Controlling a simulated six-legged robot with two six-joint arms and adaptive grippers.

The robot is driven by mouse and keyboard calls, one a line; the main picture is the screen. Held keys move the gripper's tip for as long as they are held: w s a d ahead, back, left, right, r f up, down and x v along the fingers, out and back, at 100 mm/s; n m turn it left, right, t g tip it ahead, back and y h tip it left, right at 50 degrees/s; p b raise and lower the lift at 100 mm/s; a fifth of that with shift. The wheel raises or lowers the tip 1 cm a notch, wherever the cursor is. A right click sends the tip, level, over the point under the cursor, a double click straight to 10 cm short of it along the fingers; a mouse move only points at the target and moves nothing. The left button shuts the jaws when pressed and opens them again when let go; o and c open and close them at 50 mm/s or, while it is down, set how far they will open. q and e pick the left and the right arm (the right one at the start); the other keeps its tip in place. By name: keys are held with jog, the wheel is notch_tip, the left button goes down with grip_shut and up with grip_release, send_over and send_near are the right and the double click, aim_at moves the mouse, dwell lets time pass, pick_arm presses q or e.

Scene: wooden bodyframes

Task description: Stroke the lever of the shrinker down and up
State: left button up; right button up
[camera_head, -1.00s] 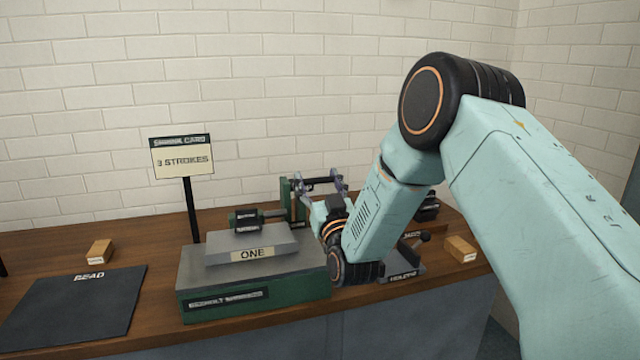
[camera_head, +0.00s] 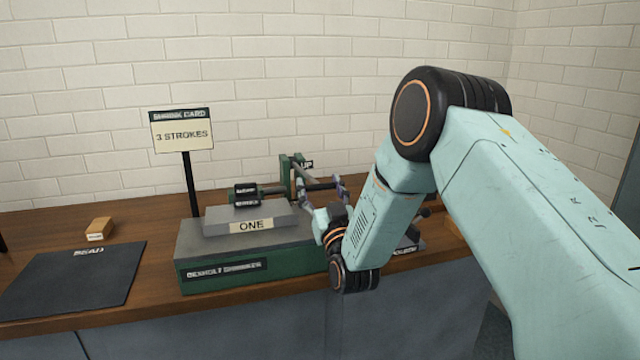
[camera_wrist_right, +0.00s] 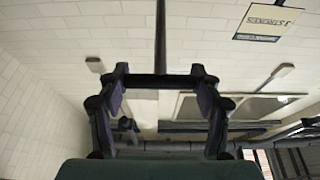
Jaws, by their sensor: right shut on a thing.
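The green and grey shrinker (camera_head: 250,262) sits on the wooden bench, its top block marked ONE (camera_head: 251,226). Its lever (camera_head: 303,174) slopes down to the right from the green upright (camera_head: 287,175), and a dark crossbar is at its end. My right gripper (camera_head: 322,188) is shut on the lever's crossbar. In the right wrist view the dark crossbar (camera_wrist_right: 160,81) spans between the fingers, with the lever rod (camera_wrist_right: 160,35) running away from it. An UP label (camera_head: 307,164) shows above the lever. My left gripper is out of view.
A card reading 3 STROKES (camera_head: 183,131) stands on a post behind the shrinker. A dark mat marked READ or BEAD (camera_head: 75,285) and a wooden block (camera_head: 99,229) lie to the left. My right arm covers items at the bench's right side.

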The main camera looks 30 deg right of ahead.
jog(key=shift+s+f, duration=0.1)
jog(key=shift+f, duration=0.45)
jog(key=shift+c, duration=0.2)
jog(key=o, duration=1.3)
jog(key=shift+c, duration=0.2)
jog(key=o, duration=0.5)
jog(key=shift+w, duration=0.25)
jog(key=shift+c, duration=0.2)
jog(key=shift+s+r, duration=0.1)
jog(key=shift+r, duration=0.1)
jog(key=shift+s, duration=0.1)
jog(key=v, duration=1.2)
jog(key=shift+r, duration=0.2)
